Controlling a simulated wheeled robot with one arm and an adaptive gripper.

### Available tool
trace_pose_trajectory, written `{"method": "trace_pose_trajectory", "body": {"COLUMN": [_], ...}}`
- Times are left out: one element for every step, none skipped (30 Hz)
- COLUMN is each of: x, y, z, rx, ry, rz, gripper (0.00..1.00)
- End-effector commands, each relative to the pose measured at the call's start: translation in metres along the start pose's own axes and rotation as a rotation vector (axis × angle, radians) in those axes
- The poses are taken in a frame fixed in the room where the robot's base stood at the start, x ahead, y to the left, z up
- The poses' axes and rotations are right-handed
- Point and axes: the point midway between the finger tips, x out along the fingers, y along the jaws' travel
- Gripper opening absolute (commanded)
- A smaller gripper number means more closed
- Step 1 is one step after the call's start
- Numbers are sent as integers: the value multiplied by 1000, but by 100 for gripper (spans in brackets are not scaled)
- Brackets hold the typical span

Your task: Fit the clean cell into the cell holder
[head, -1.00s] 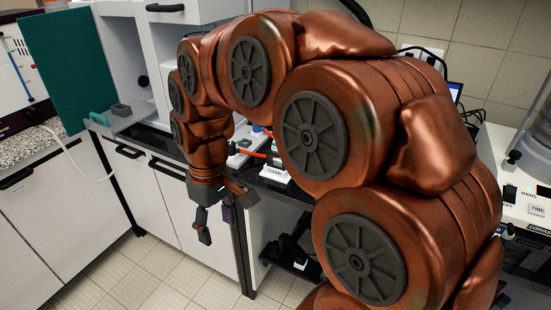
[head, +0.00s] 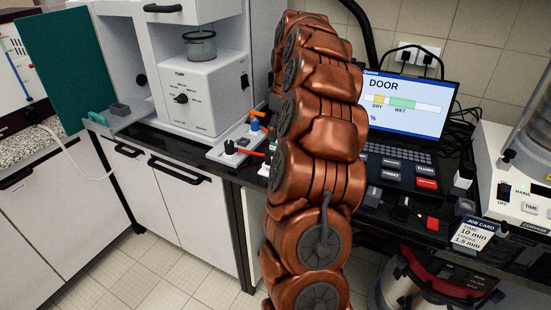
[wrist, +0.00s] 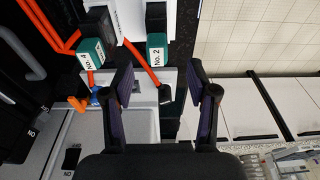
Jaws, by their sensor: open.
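My gripper (wrist: 160,76) is open in the wrist view, with two dark purple-black fingers apart. In the head view it is hidden behind my arm. A teal-and-black block labelled No. 2 (wrist: 157,46) lies ahead of the fingers, and a similar one labelled No. 4 (wrist: 91,52) is to the left. A small dark piece (wrist: 165,95) shows in the gap between the fingers; I cannot tell whether it touches them. I cannot make out the clean cell or the cell holder for certain in either view.
Orange tubes (wrist: 142,66) run near the blocks. In the head view a pale tray (head: 222,153) with small parts stands on the dark bench, left of my arm. A laptop (head: 407,103) showing DOOR, a keypad and a job card (head: 474,233) are to the right.

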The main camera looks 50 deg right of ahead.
Motion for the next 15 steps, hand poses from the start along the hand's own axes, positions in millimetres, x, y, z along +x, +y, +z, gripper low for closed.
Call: {"method": "trace_pose_trajectory", "body": {"x": [1, 1, 2, 4, 5, 8, 10, 13, 16, 19, 21, 24, 25, 26, 27], "y": [6, 8, 9, 9, 9, 9, 8, 8, 8, 8, 8, 8, 8, 8, 8], "z": [3, 4, 4, 5, 5, 5, 5, 5, 5, 4, 4, 4, 4, 4, 4], "rx": [3, 3, 2, 1, 1, 0, 0, 0, 0, 0, 0, 1, 1, 1, 1], "ry": [0, -1, -1, -2, -2, -3, -4, -4, -3, -3, -2, -2, -2, -2, -2], "rz": [3, 4, 4, 4, 3, 2, 1, 0, 1, 2, 2, 3, 3, 3, 3], "gripper": [58, 58, 58, 58, 58, 58, 58, 58, 58, 58, 58, 58, 58, 58, 58]}}
